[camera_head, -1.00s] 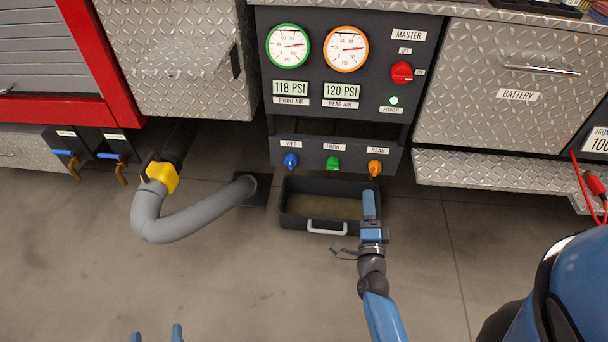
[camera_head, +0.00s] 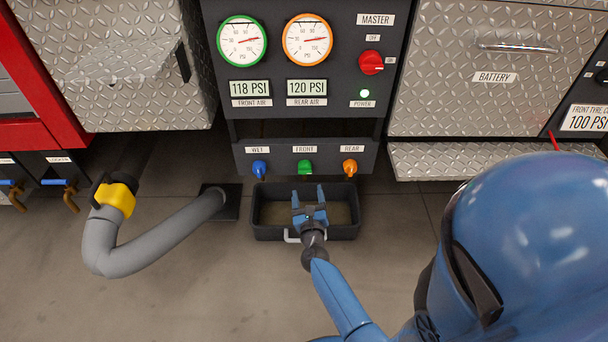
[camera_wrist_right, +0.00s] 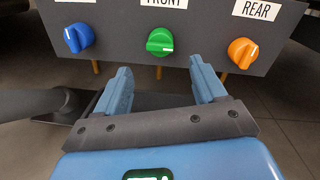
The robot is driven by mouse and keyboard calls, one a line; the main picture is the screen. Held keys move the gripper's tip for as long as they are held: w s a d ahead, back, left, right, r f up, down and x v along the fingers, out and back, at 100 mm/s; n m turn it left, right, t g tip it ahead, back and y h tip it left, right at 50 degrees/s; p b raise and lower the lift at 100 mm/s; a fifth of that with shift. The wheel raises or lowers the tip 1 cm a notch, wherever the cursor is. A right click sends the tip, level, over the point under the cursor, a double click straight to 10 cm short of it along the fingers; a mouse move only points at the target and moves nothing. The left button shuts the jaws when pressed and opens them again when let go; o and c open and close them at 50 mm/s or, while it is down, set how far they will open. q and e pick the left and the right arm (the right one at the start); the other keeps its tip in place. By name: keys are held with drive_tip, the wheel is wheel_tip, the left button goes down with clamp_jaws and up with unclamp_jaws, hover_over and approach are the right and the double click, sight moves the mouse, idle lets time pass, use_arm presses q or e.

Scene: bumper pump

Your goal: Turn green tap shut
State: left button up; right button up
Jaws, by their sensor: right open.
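The green tap (camera_head: 305,167) is the middle knob on the dark panel, under the FRONT label. It also shows in the right wrist view (camera_wrist_right: 160,42), with a pale mark on its face. My right gripper (camera_head: 308,190) is open and empty, just below and in front of the green tap and over the black tray. In the right wrist view its two fingers (camera_wrist_right: 163,80) point up toward the panel, one on each side of the tap's line and apart from it. My left gripper is not in view.
A blue knob (camera_head: 259,168) and an orange knob (camera_head: 350,166) flank the green tap closely. The black tray (camera_head: 262,232) stands on the floor below. A grey hose (camera_head: 150,245) with a yellow coupling lies to the left. Two gauges (camera_head: 242,41) sit above.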

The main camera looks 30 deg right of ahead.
sight(305, 173)
drive_tip(key=b+x, duration=0.2)
drive_tip(key=x, duration=0.7)
drive_tip(key=c, duration=1)
drive_tip(key=shift+o, duration=0.2)
